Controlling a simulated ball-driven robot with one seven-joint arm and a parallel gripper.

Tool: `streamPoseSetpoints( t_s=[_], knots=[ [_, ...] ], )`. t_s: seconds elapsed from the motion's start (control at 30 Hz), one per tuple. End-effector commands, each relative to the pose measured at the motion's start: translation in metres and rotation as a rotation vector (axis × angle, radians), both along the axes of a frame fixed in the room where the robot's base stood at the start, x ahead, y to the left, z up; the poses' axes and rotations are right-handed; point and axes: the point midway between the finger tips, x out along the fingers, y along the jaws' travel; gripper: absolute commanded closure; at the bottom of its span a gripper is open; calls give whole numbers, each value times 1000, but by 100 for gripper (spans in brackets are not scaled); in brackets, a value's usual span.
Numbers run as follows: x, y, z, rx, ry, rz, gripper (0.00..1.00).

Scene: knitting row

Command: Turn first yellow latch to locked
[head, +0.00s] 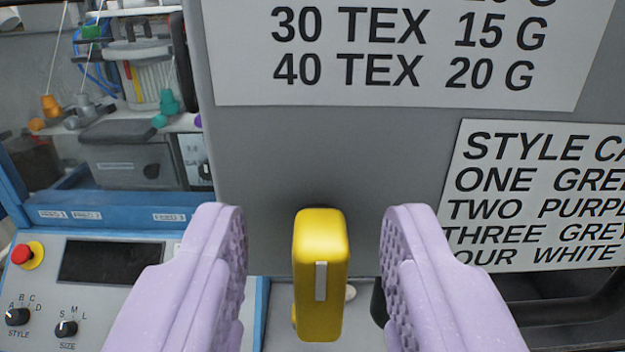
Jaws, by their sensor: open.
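A yellow latch (320,270) with a pale stripe on its front stands upright at the lower middle of the head view, in front of a grey panel. My gripper (313,255) is open. Its two lilac fingers with textured inner pads are on the left and right of the latch, with a gap on each side. No contact with the latch shows. The lower part of the latch's mounting is mostly hidden behind it.
A grey panel (330,150) with printed white sheets fills the back. At left is a control panel (110,300) with a red button (22,254) and two black knobs. A dark handle-like part (545,310) is at lower right. Cones and machinery stand at upper left.

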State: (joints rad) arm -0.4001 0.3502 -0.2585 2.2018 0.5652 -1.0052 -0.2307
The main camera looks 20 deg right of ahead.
Motion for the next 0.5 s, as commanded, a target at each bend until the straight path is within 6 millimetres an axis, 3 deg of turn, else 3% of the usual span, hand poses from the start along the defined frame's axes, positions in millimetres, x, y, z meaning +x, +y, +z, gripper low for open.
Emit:
streamPoseSetpoints(
  t_s=[0.33,0.37,0.5],
  knots=[
    [9,-3,0,1,0,0,57],
    [9,-3,0,1,0,0,60],
    [9,-3,0,1,0,0,92]
  ],
)
